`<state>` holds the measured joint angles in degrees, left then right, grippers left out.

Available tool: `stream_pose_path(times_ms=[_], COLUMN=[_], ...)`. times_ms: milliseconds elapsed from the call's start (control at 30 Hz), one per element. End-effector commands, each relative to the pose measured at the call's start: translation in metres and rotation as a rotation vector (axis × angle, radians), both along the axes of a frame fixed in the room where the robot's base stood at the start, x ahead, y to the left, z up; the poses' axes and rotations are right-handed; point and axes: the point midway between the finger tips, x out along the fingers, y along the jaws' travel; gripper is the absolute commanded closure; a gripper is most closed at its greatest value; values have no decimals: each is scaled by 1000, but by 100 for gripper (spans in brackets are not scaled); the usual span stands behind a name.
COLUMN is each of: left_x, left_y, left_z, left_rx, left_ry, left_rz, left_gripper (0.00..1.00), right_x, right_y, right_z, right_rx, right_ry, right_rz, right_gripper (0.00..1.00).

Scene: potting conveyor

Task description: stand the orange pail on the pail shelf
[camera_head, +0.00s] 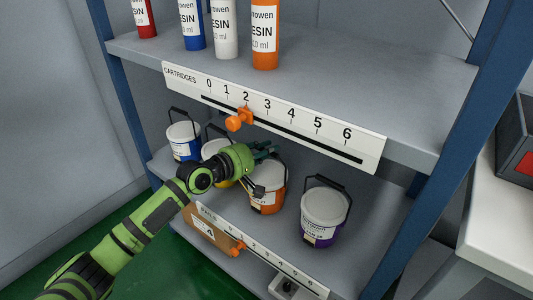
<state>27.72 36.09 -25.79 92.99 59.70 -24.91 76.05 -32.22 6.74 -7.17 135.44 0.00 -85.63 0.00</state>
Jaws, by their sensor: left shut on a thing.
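The orange pail (267,202) has a white lid and a dark wire handle. It is at the lower pail shelf (278,240), between the yellow pail (216,150) and the purple pail (319,232). My left gripper (262,170) is at the pail's upper left side, shut on it. The gripper and wrist hide part of its lid and left rim. The pail looks upright. I cannot tell whether its base rests on the shelf. My right gripper is not in view.
A blue pail (184,142) stands at the shelf's left. The upper shelf (350,70) holds several cartridges and has a scale strip (370,152) with an orange slider (239,119). A pail scale strip (290,270) runs along the lower front edge. A blue post (425,180) bounds the right.

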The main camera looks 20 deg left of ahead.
Motion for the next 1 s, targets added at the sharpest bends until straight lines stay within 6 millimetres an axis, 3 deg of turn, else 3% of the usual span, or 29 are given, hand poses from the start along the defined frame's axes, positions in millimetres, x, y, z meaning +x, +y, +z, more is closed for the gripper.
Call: stream_pose_path(times_ms=[433,467,500,933,1000], left_x=[1,0,0,-1,-9], left_y=[0,0,0,1,6], left_z=[1,-4,-4,0,0], left_rx=[-5,-1,-1,0,-1], left_ry=[-12,0,0,0,3], left_rz=[1,0,0,0,1], left_gripper=[100,70,54,54,54], right_x=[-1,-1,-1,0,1], right_y=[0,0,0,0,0], right_z=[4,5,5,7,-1], right_rx=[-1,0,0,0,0], right_ry=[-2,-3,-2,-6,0], right_rz=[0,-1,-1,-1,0], right_gripper=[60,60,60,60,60])
